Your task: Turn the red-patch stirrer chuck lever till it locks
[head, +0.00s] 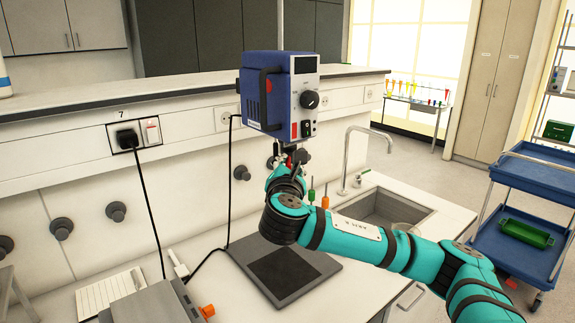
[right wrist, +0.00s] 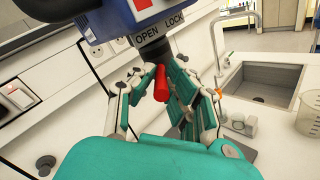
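The blue stirrer (head: 280,95) stands on its rod at the back wall, with a red patch (head: 294,131) low on its front. The right wrist view shows its dark chuck with an OPEN and LOCK label (right wrist: 160,31), OPEN at left and LOCK at right. The red chuck lever (right wrist: 161,84) sticks out below the label, roughly under its middle. My right gripper (head: 287,172) is just under the stirrer. Its fingers (right wrist: 152,96) are spread on both sides of the lever, with a clear gap on the left; contact on the right cannot be told. My left gripper is not in view.
The stirrer's flat grey base (head: 285,268) lies below my right arm. A sink (head: 385,208) with a tall tap (head: 348,160) is to the right. A clear beaker (right wrist: 293,116) stands near the sink. Green and orange-handled tools (head: 318,194) stand close to my right wrist.

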